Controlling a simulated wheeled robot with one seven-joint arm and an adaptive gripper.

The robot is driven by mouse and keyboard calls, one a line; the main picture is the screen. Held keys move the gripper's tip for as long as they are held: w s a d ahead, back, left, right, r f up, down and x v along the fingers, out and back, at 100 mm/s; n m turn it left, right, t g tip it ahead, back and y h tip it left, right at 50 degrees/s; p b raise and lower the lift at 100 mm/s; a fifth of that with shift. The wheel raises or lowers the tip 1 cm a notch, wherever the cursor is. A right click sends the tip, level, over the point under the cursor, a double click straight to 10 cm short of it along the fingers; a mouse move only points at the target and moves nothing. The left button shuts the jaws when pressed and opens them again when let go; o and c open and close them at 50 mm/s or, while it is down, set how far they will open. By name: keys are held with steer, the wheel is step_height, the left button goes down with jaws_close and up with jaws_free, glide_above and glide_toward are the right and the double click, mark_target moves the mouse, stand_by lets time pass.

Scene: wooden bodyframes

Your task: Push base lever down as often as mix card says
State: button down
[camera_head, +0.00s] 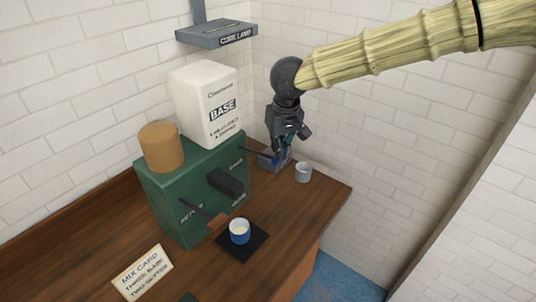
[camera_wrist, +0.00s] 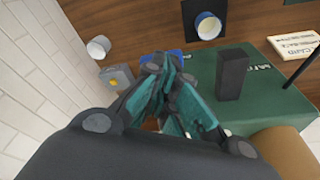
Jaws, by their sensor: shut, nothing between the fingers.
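A green dispenser (camera_head: 165,200) stands on the wooden counter with a white container marked BASE (camera_head: 190,95) on top. The base lever (camera_head: 256,152) sticks out from its far right side, with a blue end partly hidden by my gripper (camera_head: 281,155). In the wrist view the blue lever end (camera_wrist: 149,57) shows just beyond my shut fingertips (camera_wrist: 165,68). My gripper is shut and empty, pointing down at the lever end; I cannot tell whether they touch. The mix card (camera_head: 143,273) at the front left reads "three base, two setter".
A blue cup (camera_head: 239,232) with pale contents stands on a black pad (camera_head: 243,250) before the dispenser. The setter lever (camera_head: 200,212) has a brown end. A brown cylinder (camera_head: 161,147) tops the dispenser. A white cup (camera_head: 303,173) and grey box (camera_wrist: 117,78) stand near my gripper. A cure lamp (camera_head: 215,35) hangs above.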

mark_target(279, 162)
steer(key=shift+f, duration=2.8)
steer(key=shift+r, duration=3.45)
steer(key=shift+f, duration=3.45)
steer(key=shift+r, duration=3.45)
